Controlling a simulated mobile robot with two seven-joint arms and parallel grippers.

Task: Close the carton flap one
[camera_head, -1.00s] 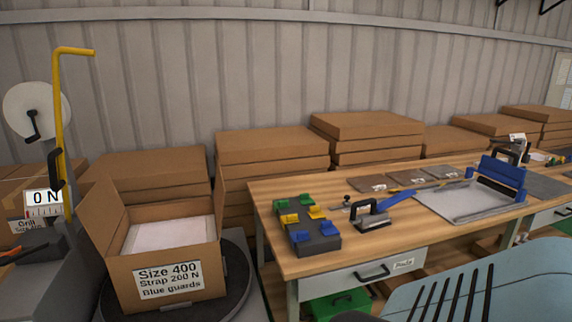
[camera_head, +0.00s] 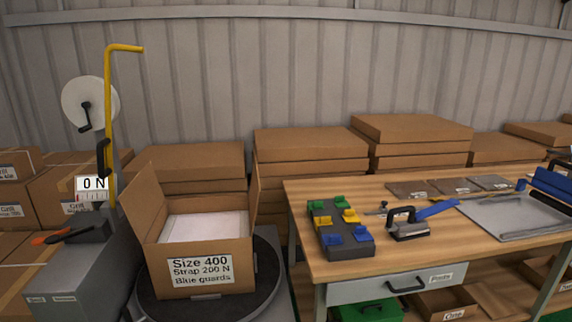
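The open carton (camera_head: 203,258) stands on a dark round turntable (camera_head: 265,284) at the lower left. Its front label reads "Size 400, Strap 200 N, Blue guards". A left flap (camera_head: 143,200) stands up and leans outward, and a narrow right flap (camera_head: 255,192) stands nearly upright. A white flat-topped item (camera_head: 204,227) fills the inside. Whether front and back flaps hang down I cannot tell. Neither of my grippers is in view.
A strapping stand with a yellow bent bar (camera_head: 109,130) and a "0 N" gauge (camera_head: 91,187) stands left of the carton. A wooden workbench (camera_head: 440,245) with colored corner guards (camera_head: 340,229) and a strapping tool (camera_head: 408,224) is at right. Flat cartons (camera_head: 310,145) are stacked behind.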

